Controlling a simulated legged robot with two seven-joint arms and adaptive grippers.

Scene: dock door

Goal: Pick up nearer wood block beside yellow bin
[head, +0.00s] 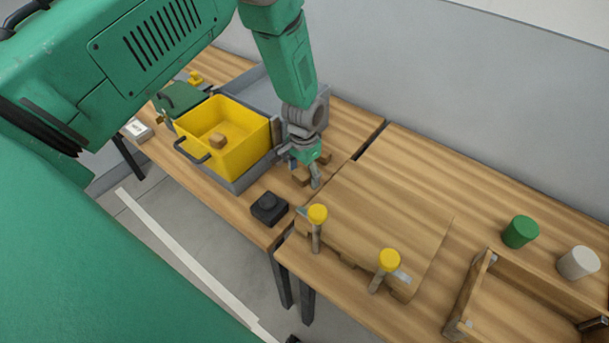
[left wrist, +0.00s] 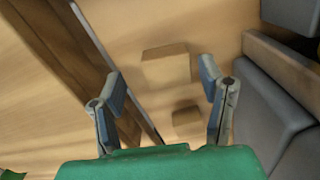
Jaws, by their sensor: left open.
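Two wood blocks lie on the table right of the yellow bin (head: 200,153). The nearer block (head: 299,178) is partly hidden by my left gripper (head: 306,178) in the head view; the farther block (head: 325,157) sits just behind. In the left wrist view the nearer block (left wrist: 166,66) is the upper, larger one, and the farther block (left wrist: 186,121) is lower, partly between the fingers. My left gripper (left wrist: 161,88) is open, its fingers spread to either side, pointing down over the blocks with nothing held. My right gripper is not in view.
The yellow bin sits in a grey tray (head: 240,180) and holds another wood block (head: 217,141). A black box (head: 268,208) stands at the table edge. Right of the table gap are a board with yellow-topped clamps (head: 389,261), a green cylinder (head: 521,232) and a wooden crate (head: 470,290).

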